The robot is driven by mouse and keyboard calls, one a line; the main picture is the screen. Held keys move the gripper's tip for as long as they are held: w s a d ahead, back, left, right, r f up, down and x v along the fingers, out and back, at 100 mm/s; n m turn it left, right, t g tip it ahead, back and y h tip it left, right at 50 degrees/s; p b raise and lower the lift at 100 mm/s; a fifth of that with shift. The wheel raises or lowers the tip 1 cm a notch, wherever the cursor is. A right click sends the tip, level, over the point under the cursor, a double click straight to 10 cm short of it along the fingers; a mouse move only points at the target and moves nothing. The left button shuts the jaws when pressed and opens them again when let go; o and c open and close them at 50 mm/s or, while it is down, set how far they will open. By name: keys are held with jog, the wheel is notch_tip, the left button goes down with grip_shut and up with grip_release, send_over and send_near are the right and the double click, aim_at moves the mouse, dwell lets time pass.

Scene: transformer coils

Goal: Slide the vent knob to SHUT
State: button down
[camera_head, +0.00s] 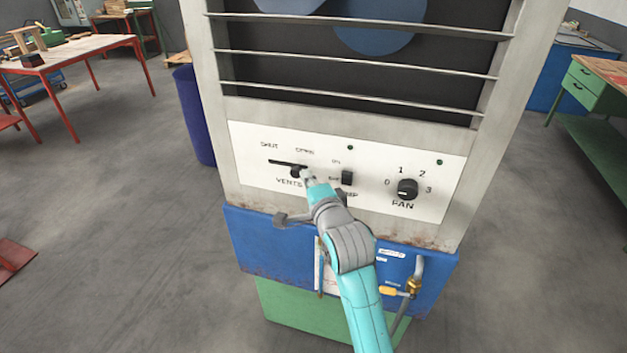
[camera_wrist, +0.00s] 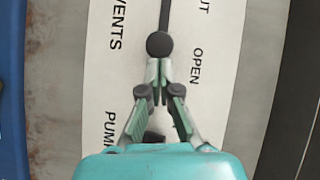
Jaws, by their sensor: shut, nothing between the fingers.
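The vent knob (camera_head: 296,172) is a small black round knob on a dark slot (camera_head: 280,162) in the white control panel (camera_head: 240,150). It stands at the right end of the slot, on the OPEN side; SHUT is lettered at the left. In the wrist view the knob (camera_wrist: 159,45) sits at the end of the slot (camera_wrist: 165,14), beside the OPEN lettering. My gripper (camera_head: 306,174) is shut and empty, its fingertips (camera_wrist: 160,64) right at the knob's OPEN side. I cannot tell whether they touch it.
A black pump switch (camera_head: 347,177) and a round fan knob (camera_head: 408,188) are to the right on the same panel. Metal slats (camera_head: 350,62) lie above. A lever (camera_head: 290,218), a brass valve (camera_head: 413,286) and a blue box (camera_head: 255,245) are below.

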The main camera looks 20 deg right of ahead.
jog(key=w+a, duration=0.2)
jog(key=a, duration=0.1)
jog(key=w+a, duration=0.1)
jog(key=a, duration=0.1)
jog(key=shift+w+a, duration=0.1)
jog(key=shift+w, duration=0.3)
